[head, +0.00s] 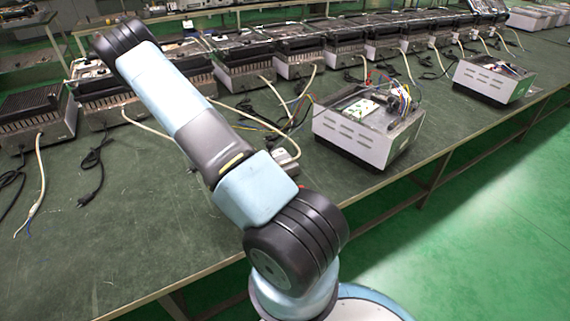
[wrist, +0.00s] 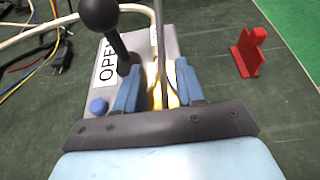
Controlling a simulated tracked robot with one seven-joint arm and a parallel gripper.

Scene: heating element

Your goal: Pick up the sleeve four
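My gripper (wrist: 160,72) shows in the wrist view with two blue fingers standing apart. It is over the front part of a grey box with a black ball-topped lever (wrist: 101,16), a blue button (wrist: 98,106) and labels reading OPEN. Pale yellow pieces (wrist: 154,84) show between the fingers, and a thin grey cable or rod (wrist: 160,35) runs up from there. I cannot tell whether either is a sleeve, and no number four is readable. The gripper's tips are hidden in the head view behind my own arm.
A red stand-like piece (wrist: 248,52) is right of the gripper on the green table (wrist: 285,150). In the head view, an opened white appliance (head: 360,140) with wires stands right of my arm. A row of appliances (head: 245,62) lines the back, with loose cables in front.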

